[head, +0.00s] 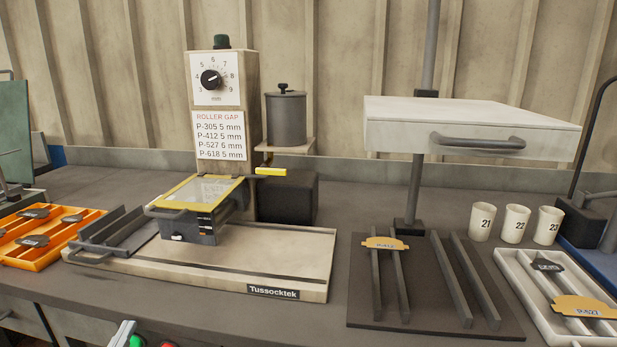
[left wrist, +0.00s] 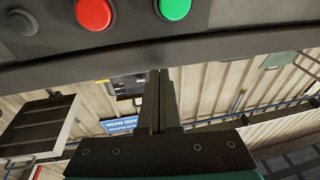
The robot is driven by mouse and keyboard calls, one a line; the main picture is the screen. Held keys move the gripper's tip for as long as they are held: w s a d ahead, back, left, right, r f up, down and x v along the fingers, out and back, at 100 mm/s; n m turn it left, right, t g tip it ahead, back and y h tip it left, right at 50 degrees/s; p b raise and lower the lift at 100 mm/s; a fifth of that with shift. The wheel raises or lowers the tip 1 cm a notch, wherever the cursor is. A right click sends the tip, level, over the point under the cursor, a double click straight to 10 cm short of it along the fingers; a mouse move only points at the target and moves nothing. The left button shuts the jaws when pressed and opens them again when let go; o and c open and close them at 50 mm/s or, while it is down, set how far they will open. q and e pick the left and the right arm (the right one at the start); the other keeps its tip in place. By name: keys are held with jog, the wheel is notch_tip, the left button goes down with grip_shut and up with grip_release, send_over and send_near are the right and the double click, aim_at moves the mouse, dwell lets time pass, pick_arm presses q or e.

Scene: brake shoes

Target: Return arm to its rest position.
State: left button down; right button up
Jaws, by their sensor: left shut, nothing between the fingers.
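My left gripper (left wrist: 157,75) is shut and empty in the left wrist view. Its two dark fingers lie together, below a dark panel edge with a red button (left wrist: 95,13) and a green button (left wrist: 174,8). In the head view, the green button (head: 138,341) and the red button (head: 167,345) are cut off by the bottom edge. A pale grey part (head: 122,334) shows just left of them; I cannot tell clearly whether it is my gripper. My right gripper is in neither view.
A roller machine (head: 225,110) stands on a pale base (head: 300,260) on the bench. An orange tray (head: 45,258) is at the left. Cups (head: 515,224) and a white tray (head: 515,262) are at the right.

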pick_arm(q)
jog(key=s+d+f+g, duration=0.2)
jog(key=s+f+g, duration=0.15)
jog(key=f, duration=0.55)
jog(key=s+d+f+g, duration=0.2)
jog(key=s+f+g, duration=0.15)
jog(key=f, duration=0.65)
jog(key=s+d+f+g, duration=0.15)
jog(key=s+f, duration=0.25)
jog(key=f, duration=0.5)
jog(key=s+d+f+m+g, duration=0.1)
jog(key=s+d+f+g, duration=0.2)
jog(key=s+f, duration=0.2)
jog(key=s+d+f+m+g+p, duration=0.1)
jog(key=s+d+f+g, duration=0.2)
jog(key=s, duration=0.7)
jog(key=s+d+f+m+g, duration=0.1)
jog(key=s+d+f+g, duration=0.2)
jog(key=s+f, duration=0.4)
jog(key=shift+s+f+h, duration=0.2)
jog(key=shift+s+h, duration=0.2)
jog(key=shift+s, duration=0.15)
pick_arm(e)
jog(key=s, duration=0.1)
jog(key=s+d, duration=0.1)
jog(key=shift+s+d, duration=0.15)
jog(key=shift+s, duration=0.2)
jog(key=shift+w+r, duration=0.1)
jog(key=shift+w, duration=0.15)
